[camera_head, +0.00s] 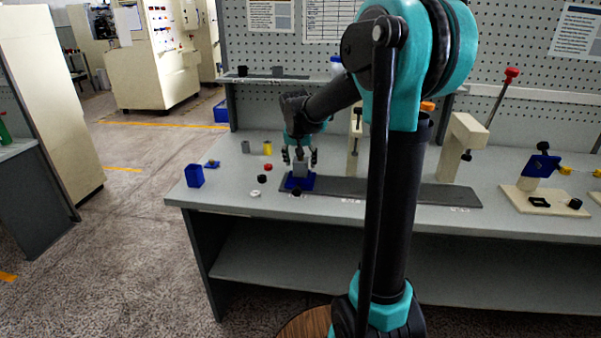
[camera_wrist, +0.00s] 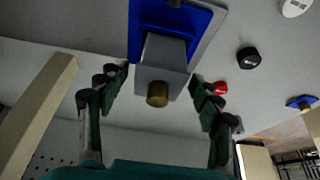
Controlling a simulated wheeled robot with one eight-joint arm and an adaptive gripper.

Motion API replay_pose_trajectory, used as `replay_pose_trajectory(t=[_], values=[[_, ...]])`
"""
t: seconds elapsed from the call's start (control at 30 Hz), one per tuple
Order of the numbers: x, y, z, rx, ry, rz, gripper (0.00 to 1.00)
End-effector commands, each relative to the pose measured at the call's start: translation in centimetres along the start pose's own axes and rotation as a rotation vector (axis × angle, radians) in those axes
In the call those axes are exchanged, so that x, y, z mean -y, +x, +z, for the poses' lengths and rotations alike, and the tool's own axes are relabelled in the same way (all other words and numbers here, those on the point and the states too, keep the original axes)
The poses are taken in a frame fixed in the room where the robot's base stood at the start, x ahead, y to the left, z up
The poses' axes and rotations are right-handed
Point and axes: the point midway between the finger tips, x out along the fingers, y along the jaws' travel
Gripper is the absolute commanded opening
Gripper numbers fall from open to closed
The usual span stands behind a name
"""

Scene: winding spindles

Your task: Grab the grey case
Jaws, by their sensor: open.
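The grey case (camera_head: 300,169), a small grey block, stands in a blue base (camera_head: 299,183) at the left end of a dark grey strip on the bench. In the wrist view the case (camera_wrist: 162,75) has a brass-coloured round knob (camera_wrist: 157,94) on its near face, and the blue base (camera_wrist: 205,20) lies behind it. My gripper (camera_head: 300,157) reaches down over the case. In the wrist view my gripper (camera_wrist: 160,82) is open, with one finger on each side of the case. A gap shows at each side; I cannot tell whether either fingertip touches it.
A blue bin (camera_head: 194,176), a grey cylinder (camera_head: 245,147), a yellow piece (camera_head: 267,148), a red cap (camera_head: 268,167), a black cap (camera_head: 262,179) and a white ring (camera_head: 255,193) lie left of the case. A beige press (camera_head: 463,145) stands right.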

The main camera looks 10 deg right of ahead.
Motion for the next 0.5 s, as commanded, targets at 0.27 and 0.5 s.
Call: replay_pose_trajectory(t=[0.27,0.5], values=[[-0.03,0.90,0.02,0.000,0.000,0.000,0.66],[-0.03,0.88,0.02,0.000,0.000,0.000,0.44]])
